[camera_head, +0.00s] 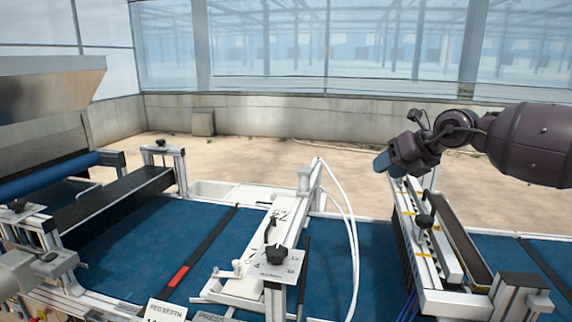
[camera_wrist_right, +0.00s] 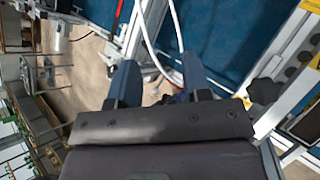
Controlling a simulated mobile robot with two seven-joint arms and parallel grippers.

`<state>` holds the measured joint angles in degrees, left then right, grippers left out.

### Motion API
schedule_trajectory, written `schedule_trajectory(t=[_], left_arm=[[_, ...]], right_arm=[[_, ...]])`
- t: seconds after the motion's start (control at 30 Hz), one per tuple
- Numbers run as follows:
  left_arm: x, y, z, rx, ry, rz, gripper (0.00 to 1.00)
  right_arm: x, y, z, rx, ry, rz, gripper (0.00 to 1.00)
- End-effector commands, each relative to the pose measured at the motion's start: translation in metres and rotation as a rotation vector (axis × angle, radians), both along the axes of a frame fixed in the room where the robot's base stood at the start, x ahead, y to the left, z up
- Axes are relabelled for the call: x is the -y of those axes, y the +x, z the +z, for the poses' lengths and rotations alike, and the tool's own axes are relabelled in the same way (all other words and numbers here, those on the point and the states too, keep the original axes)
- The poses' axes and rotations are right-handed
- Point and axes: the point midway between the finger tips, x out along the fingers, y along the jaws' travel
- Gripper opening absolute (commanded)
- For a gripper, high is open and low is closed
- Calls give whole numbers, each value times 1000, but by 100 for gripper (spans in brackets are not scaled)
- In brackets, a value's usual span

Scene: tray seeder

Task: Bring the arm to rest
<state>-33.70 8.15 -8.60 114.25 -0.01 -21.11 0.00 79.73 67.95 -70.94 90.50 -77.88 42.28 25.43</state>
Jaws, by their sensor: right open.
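My right arm (camera_head: 530,143) comes in from the right in the head view, raised above the far edge of the machine. My right gripper (camera_head: 385,163) hangs at its end, near the top of the right-hand metal frame. In the right wrist view the right gripper (camera_wrist_right: 160,85) shows two blue fingers spread apart with nothing held between them. A white tube and blue belt show beyond the fingers. I cannot tell whether the gripper touches the frame. My left gripper is not in view.
A blue conveyor belt (camera_head: 350,265) runs across the front. A white cross unit (camera_head: 262,250) with a black knob stands mid-belt, and white tubes (camera_head: 345,205) arch beside it. The right frame (camera_head: 425,240) stands below my right gripper. A metal hopper (camera_head: 45,90) is at left. Open floor lies behind.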

Motion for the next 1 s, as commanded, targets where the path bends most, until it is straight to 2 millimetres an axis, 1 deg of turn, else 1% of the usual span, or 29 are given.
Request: schedule_trajectory(t=[0.03, 0.07, 0.1, 0.2, 0.3, 0.4, 0.53, 0.67, 0.87, 1.0], left_arm=[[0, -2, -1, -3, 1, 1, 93], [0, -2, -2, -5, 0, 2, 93], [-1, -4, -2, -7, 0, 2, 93], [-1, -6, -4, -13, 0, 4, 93], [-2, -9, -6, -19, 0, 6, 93], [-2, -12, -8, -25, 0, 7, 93], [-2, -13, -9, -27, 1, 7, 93], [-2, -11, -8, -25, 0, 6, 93], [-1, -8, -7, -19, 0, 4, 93], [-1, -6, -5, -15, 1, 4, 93]], right_arm=[[-30, -5, 0, 10, 99, 50, 44], [-46, -9, 3, 19, 167, 75, 44], [-68, -14, 5, 25, 264, 104, 44], [-113, -28, 6, 19, 514, 139, 44], [-140, -39, 4, -9, 735, 122, 44], [-153, -47, -2, -53, 930, 68, 44], [-158, -54, -18, -127, 1149, -41, 44], [-152, -58, -41, -212, 1336, -180, 44], [-130, -68, -90, -356, 1569, -427, 44], [-109, -80, -131, -459, 1702, -614, 44]])
